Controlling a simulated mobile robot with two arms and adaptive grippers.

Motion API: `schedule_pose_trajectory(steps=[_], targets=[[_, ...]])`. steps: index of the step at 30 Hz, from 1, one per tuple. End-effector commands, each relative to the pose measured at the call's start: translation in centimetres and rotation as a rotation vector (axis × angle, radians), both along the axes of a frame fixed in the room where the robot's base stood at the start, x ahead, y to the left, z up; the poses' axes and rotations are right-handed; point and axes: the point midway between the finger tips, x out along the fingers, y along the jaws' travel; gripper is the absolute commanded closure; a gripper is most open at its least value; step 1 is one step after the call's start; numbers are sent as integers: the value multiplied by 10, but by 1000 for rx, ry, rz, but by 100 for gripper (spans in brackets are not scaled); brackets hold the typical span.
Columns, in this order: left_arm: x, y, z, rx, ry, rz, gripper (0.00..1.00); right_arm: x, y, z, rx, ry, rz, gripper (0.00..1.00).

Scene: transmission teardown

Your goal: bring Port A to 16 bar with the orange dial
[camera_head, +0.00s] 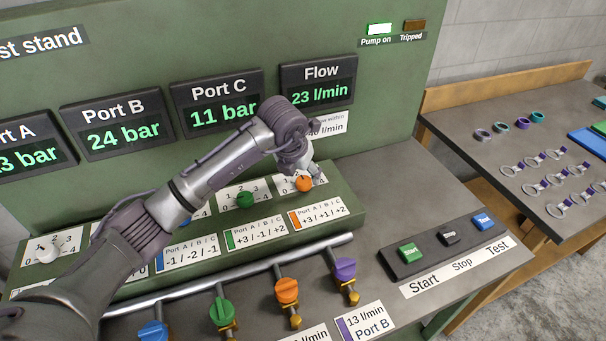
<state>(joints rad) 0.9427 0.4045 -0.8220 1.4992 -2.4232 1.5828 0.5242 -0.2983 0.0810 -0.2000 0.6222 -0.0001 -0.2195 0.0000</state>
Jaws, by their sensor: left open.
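The orange dial (304,184) sits on the green sloped panel at the right end of the dial row, on a white scale plate. The label below it (318,216) reads +3 / +1 / +2 for Port A / B / C. My left gripper (312,174) is open, right above and behind the orange dial; I cannot tell whether it touches. The dial's pointer setting is too small to read. The Port A display (30,158) is cut by the left picture edge and its visible part reads "3 bar". My right gripper is not in view.
Port B (123,135) reads 24 bar, Port C (222,113) 11 bar, Flow (319,92) 23 l/min. A green dial (245,200) stands left of the orange one. Coloured valves, including an orange valve (287,291), line the front pipe. The Start button (409,253) is at right. "Pump on" is lit.

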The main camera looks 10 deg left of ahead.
Motion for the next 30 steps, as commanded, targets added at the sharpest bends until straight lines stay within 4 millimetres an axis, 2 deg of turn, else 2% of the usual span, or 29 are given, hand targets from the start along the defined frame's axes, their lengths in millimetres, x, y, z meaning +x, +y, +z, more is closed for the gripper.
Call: schedule_pose_trajectory(steps=[3, 7, 17, 27, 28, 30], targets=[[6, -2, -15, -1, 3, 1, 34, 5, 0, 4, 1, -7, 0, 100], [10, -2, -25, -1, 2, 0, 34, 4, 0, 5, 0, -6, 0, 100], [11, -3, -28, -1, 0, -1, 34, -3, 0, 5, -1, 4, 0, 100], [11, -3, -28, -1, 0, 0, 89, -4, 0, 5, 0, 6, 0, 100], [11, -3, -28, -1, 0, 0, 92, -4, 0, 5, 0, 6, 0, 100], [11, -3, -28, -1, 0, -1, 92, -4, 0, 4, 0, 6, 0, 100]])
